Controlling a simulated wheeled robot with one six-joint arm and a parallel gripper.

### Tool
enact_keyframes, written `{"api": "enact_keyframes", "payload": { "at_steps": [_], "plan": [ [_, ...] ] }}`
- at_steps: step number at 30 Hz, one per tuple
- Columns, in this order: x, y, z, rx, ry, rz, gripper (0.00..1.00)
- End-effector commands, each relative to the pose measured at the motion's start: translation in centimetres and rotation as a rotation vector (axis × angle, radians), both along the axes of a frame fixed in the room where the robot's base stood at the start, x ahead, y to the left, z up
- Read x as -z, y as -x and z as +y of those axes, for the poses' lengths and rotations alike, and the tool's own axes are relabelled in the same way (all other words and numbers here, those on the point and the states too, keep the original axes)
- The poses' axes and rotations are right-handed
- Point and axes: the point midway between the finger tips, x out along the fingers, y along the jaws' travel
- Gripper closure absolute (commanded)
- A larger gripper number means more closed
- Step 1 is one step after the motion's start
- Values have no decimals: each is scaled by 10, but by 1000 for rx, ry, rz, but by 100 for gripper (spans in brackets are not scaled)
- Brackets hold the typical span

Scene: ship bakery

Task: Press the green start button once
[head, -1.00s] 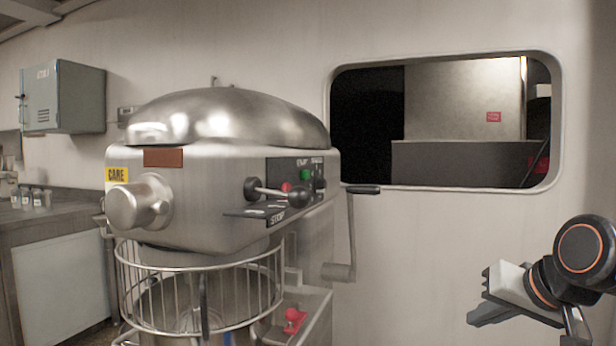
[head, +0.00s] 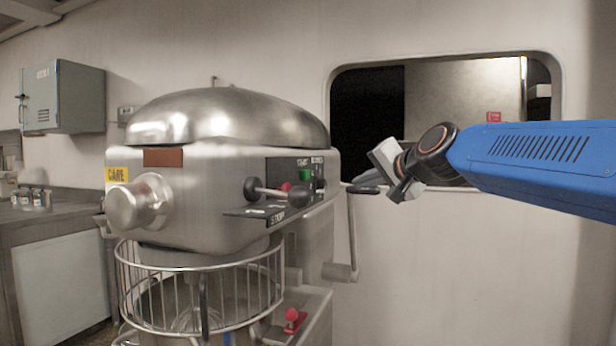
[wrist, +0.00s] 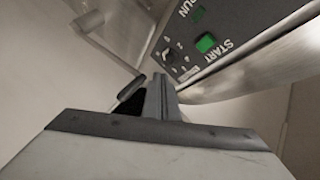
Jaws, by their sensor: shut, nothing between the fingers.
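The green start button (head: 305,174) is on the dark control panel on the right side of the steel mixer (head: 200,190). In the wrist view the green button (wrist: 206,43), beside the word START, shows up and right of the fingertips.
A dark green lamp (wrist: 198,14) is near the word RUN. A red button (head: 286,187) and a lever with a round black knob (head: 298,195) are beside the start button. A crank handle (head: 351,235) hangs at the mixer's right side, close below my gripper.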

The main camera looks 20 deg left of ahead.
Motion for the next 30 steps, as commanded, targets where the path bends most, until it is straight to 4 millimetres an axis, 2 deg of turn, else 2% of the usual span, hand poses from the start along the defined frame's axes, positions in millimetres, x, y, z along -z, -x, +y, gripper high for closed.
{"api": "enact_keyframes", "payload": {
  "at_steps": [5, 20, 30],
  "plan": [
    [-11, -7, 16, -5, -40, -3, 100],
    [-13, -8, 21, -4, -44, -5, 100],
    [-13, -10, 57, -7, -42, -5, 100]
  ]
}}
